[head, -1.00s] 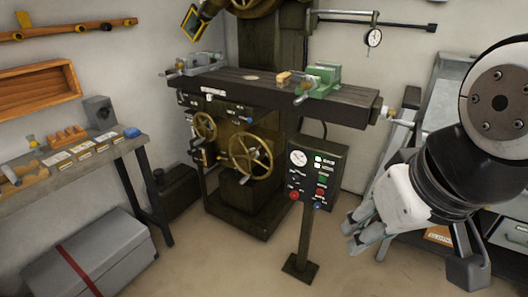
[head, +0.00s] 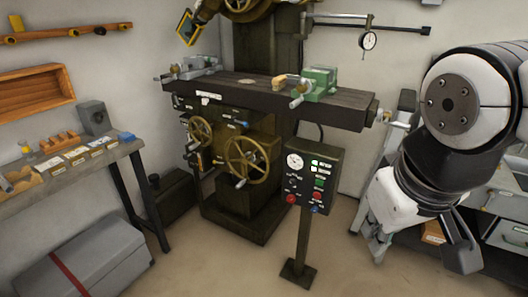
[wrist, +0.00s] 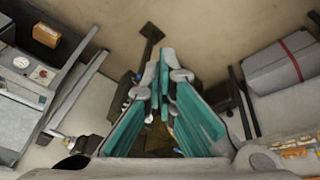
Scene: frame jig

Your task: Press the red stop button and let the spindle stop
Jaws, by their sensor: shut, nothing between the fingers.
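The red stop button (head: 291,198) is at the lower left of the control box face, on a dark post left of my arm. A blue button (head: 314,209) and a green one (head: 319,183) are on the same face. My gripper (head: 374,255) hangs right of the control box, apart from it, fingers pointing down. In the wrist view its teal-padded fingers (wrist: 164,62) are shut with nothing between them. They hide much of what lies behind, and I cannot make out the red button there. The spindle is not clearly visible; the machine's head is cut off at the top.
The milling machine table (head: 340,112) with a green vise (head: 320,83) juts out above the control box (head: 330,165). A handwheel (head: 247,160) is left of the box. A workbench (head: 60,180) and grey chest (head: 85,255) stand left. Floor around the post is clear.

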